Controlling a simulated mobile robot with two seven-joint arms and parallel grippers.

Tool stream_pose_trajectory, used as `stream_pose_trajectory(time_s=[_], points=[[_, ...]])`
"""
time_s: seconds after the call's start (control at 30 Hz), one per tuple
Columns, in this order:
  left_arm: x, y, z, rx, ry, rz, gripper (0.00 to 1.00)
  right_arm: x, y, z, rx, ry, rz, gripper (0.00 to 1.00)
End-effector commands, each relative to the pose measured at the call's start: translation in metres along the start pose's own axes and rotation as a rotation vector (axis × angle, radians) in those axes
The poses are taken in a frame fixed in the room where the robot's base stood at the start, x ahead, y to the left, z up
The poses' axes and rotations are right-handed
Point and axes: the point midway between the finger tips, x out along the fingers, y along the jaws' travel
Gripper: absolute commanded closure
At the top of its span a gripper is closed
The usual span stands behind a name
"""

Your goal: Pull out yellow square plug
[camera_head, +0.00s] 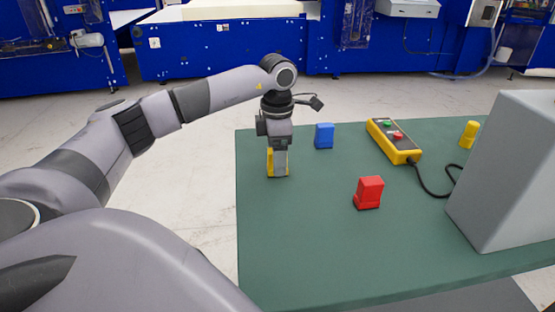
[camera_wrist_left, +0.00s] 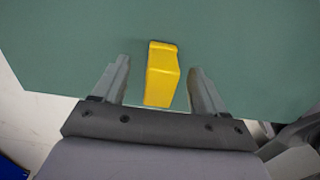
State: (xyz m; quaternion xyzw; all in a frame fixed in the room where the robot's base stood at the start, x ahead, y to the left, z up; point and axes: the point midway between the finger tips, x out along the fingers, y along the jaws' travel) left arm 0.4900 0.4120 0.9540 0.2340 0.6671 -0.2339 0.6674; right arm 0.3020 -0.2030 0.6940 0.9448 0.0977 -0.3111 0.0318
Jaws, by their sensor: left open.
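A yellow square plug (camera_head: 270,160) stands near the left edge of the green table, partly hidden behind my left gripper (camera_head: 279,164). In the left wrist view the yellow plug (camera_wrist_left: 161,75) lies between the two fingers of my left gripper (camera_wrist_left: 160,80). The fingers are open, with a gap on each side of the plug. My left gripper points down at the plug from above. My right gripper is in neither view.
On the green table (camera_head: 320,240) stand a blue block (camera_head: 324,136), a red block (camera_head: 369,192) and another yellow piece (camera_head: 469,134). A yellow control box (camera_head: 391,142) with a black cable lies behind the red block. A large grey box (camera_head: 510,170) stands at the right.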

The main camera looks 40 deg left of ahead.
Motion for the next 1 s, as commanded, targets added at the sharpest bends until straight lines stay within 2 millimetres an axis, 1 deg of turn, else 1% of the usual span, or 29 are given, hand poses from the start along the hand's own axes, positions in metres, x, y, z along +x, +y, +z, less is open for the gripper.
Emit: stream_pose_trajectory(time_s=[0.7,0.77,0.8,0.87,0.9,0.93,1.0], points=[[-0.0001,0.0,0.0001,0.0,0.0,0.0,0.28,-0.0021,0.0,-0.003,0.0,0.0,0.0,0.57],[-0.0001,0.0,0.0001,0.0,0.0,0.0,0.47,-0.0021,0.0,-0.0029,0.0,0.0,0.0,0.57],[-0.0001,0.0,0.0001,0.0,0.0,0.0,0.6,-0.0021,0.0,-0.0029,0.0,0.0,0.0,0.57],[0.0,0.0,0.0001,0.0,0.0,0.0,0.8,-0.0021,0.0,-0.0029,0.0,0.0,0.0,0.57],[0.0,0.0,0.0001,0.0,0.0,0.0,0.93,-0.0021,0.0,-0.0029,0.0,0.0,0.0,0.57],[0.0,0.0,0.0001,0.0,0.0,0.0,1.0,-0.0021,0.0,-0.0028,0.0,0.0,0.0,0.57],[-0.0003,0.0001,0.0001,0.0,0.0,0.0,1.0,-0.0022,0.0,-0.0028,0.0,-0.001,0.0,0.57]])
